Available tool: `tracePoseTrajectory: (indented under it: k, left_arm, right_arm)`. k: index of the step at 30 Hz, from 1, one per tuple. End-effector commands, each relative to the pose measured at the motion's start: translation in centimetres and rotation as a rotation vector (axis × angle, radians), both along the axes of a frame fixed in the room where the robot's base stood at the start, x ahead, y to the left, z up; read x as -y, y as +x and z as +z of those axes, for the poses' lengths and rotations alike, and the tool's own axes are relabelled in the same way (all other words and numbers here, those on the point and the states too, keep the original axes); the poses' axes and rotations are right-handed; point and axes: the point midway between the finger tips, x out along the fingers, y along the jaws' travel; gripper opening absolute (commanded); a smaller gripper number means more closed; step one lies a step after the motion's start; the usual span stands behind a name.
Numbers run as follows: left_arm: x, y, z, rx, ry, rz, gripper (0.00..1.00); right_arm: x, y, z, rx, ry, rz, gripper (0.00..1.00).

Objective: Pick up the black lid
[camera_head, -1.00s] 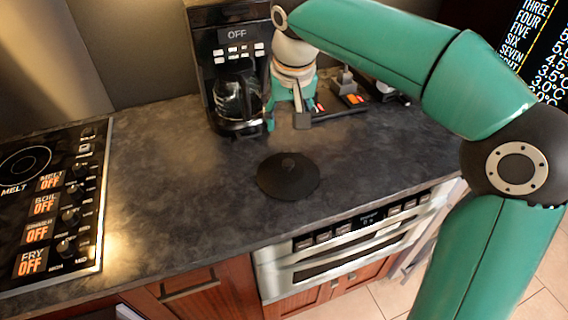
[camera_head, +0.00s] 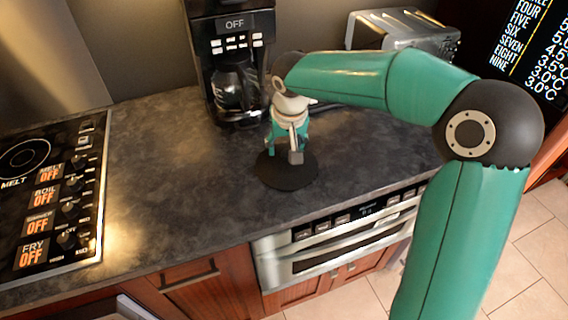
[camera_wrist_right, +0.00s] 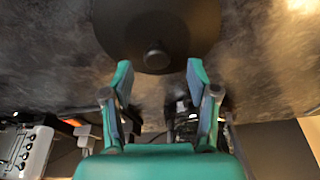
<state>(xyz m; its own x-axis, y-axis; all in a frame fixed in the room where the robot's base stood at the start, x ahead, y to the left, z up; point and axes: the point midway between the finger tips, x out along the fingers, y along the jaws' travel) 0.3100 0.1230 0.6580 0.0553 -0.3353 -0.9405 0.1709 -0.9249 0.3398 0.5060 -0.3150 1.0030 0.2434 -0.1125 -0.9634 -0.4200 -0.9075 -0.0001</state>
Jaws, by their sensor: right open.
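I cannot tell the exact height above the lid. My left gripper is not in view.
A coffee maker (camera_head: 236,60) with a glass pot stands at the back, close behind the right gripper. A toaster (camera_head: 405,32) is at the back right. A cooktop (camera_head: 52,200) is at the left. The counter (camera_head: 180,190) left of the lid is clear.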

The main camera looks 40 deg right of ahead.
Motion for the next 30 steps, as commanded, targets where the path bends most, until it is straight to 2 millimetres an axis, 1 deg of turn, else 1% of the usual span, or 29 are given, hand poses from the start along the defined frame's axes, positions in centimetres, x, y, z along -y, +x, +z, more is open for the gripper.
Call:
tracePoseTrajectory:
  k: [3,6,9,15,17,24,26,30]
  left_arm:
    - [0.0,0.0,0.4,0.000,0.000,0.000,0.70]
    - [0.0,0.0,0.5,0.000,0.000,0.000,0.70]
    - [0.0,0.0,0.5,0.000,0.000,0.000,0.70]
    - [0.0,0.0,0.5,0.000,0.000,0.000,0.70]
    - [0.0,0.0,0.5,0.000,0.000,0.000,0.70]
    - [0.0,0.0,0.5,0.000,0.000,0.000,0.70]
    - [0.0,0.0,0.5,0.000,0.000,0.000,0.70]
    - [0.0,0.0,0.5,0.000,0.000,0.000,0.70]
  right_arm:
    - [0.3,0.0,-1.9,-0.007,0.000,-0.001,0.59]
    - [0.5,0.3,-2.9,-0.004,0.000,-0.001,0.59]
    - [0.5,0.5,-3.4,-0.002,0.001,0.000,0.59]
    - [0.5,0.5,-3.4,-0.001,0.000,0.000,0.59]
    - [0.5,0.5,-3.4,-0.001,0.001,-0.001,0.49]
    - [0.5,0.5,-3.5,-0.003,0.001,0.000,0.09]
    - [0.5,0.5,-3.5,-0.003,0.001,0.000,0.00]
    - [0.4,0.4,-3.5,-0.004,0.002,0.000,0.00]
